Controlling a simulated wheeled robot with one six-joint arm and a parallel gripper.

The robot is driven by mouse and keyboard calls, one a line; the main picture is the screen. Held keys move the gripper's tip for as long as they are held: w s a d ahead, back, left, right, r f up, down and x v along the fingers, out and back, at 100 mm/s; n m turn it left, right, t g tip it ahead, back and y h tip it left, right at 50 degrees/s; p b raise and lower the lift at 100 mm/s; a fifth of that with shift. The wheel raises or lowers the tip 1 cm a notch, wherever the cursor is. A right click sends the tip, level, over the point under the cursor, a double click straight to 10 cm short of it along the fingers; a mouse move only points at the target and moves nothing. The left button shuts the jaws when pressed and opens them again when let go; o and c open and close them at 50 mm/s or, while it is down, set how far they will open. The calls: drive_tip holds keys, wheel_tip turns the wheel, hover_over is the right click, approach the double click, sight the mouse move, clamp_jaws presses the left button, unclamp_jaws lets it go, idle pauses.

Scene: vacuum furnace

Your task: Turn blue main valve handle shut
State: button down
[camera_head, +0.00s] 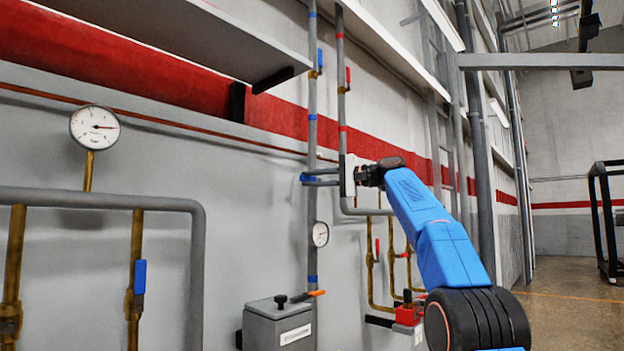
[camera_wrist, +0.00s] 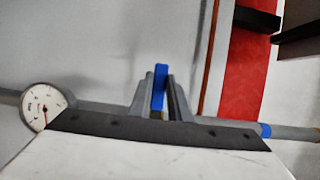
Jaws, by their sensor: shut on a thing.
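The blue valve handle (camera_wrist: 159,86) stands between the two grey fingers of my gripper (camera_wrist: 158,92) in the wrist view. My gripper is shut on it, one finger on each side. In the head view, my gripper (camera_head: 312,177) reaches from the right to the grey vertical pipe, and only a little blue of the handle (camera_head: 308,178) shows between the fingers. In the wrist view the handle points up, across the line of the pipe (camera_wrist: 295,133). The valve body is hidden behind the gripper, so I cannot tell the exact handle angle.
A round gauge (camera_head: 321,234) sits below my gripper by the pipe. Another blue handle (camera_head: 320,60) and a red one (camera_head: 348,77) are above. A larger gauge (camera_head: 95,127) is at left.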

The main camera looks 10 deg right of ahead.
idle(0.3)
drive_tip(key=c, duration=1.6)
unclamp_jaws()
drive_tip(key=shift+c, duration=0.2)
drive_tip(key=shift+d, duration=0.15)
drive_tip(key=v, duration=1.7)
drive_tip(key=shift+s, duration=0.2)
